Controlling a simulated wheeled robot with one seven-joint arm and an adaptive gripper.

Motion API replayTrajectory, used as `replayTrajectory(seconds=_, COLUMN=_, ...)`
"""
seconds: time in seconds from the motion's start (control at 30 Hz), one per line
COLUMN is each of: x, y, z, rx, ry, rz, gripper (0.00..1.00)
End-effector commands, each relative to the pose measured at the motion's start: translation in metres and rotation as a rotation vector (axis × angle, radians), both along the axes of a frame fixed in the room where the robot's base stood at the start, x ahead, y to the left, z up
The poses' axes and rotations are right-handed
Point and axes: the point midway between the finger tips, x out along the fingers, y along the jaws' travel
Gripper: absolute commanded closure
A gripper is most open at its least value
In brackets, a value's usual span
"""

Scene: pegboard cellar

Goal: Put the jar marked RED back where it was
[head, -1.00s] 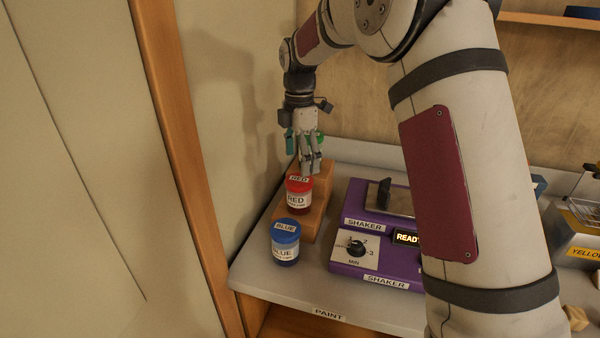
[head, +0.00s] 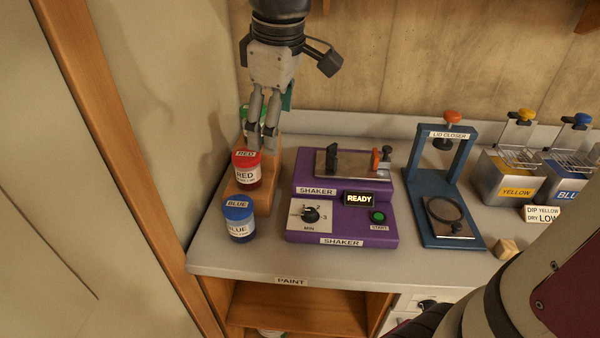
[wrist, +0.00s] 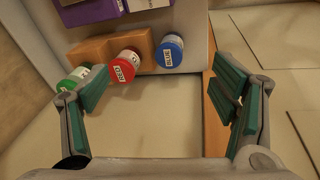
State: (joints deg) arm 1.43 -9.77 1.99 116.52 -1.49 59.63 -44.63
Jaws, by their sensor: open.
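The jar marked RED (head: 247,176), with a red lid and white label, stands upright on the wooden stepped block (head: 264,200) at the counter's left end. It also shows in the wrist view (wrist: 126,65). My gripper (head: 263,150) is just behind and above the red jar in the head view, fingers pointing down. In the wrist view my gripper (wrist: 167,95) is open with nothing between its fingers; the red jar is beyond the left finger. A green-lidded jar (wrist: 76,79) stands on the same block, partly hidden by my fingers. The BLUE jar (head: 239,222) stands on the counter beside the block.
A purple shaker (head: 341,237) reading READY stands right of the block; its clamp plate (head: 352,163) looks empty. A blue lid closer (head: 440,239) and the YELLOW (head: 515,190) and BLUE dip tanks (head: 570,185) stand further right. A wooden post (head: 115,140) and wall bound the left.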

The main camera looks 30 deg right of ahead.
Motion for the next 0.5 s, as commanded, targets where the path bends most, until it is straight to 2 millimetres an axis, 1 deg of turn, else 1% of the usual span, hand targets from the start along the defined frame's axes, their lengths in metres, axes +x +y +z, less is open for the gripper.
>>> replayTrajectory(seconds=0.03, x=-0.017, y=0.0, z=0.003, rx=0.015, ry=-0.023, rz=-0.06, gripper=0.2)
replayTrajectory(seconds=0.17, x=-0.057, y=-0.001, z=0.002, rx=0.066, ry=-0.07, rz=-0.231, gripper=0.2)
replayTrajectory(seconds=0.3, x=-0.098, y=-0.001, z=-0.006, rx=0.131, ry=-0.118, rz=-0.415, gripper=0.2)
replayTrajectory(seconds=0.4, x=-0.123, y=-0.002, z=-0.015, rx=0.179, ry=-0.149, rz=-0.535, gripper=0.2)
replayTrajectory(seconds=0.5, x=-0.143, y=-0.002, z=-0.024, rx=0.222, ry=-0.172, rz=-0.632, gripper=0.2)
